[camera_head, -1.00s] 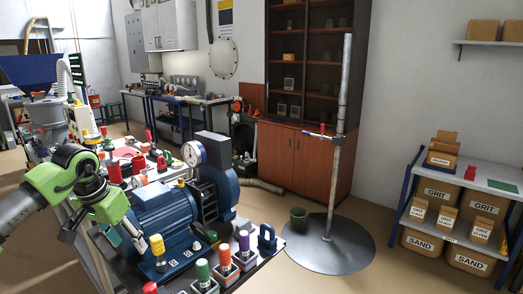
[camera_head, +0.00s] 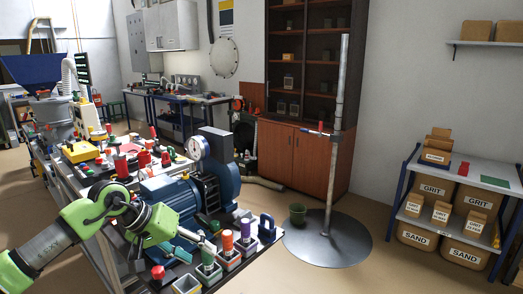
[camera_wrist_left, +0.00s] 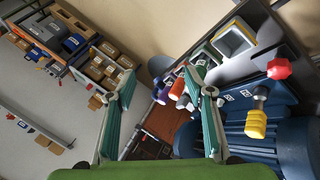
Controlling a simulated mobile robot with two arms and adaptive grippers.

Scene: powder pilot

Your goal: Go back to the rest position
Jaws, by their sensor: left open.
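My left arm comes in from the lower left, green and grey. My left gripper (camera_head: 208,241) reaches over the front of the workbench, close to the blue motor. In the left wrist view the two teal-padded fingers of my left gripper (camera_wrist_left: 163,105) stand wide apart with nothing between them. Coloured-handled pieces in trays show beyond and beside the right finger. I cannot tell whether the fingers touch anything. My right gripper is not in view.
The blue motor (camera_head: 165,197) stands on the bench beside my left gripper. Green (camera_head: 208,252), orange (camera_head: 227,239) and purple (camera_head: 245,230) handles stand upright along the bench's front. A pole on a round base (camera_head: 328,240) stands right of it. Open floor lies before the shelf of boxes.

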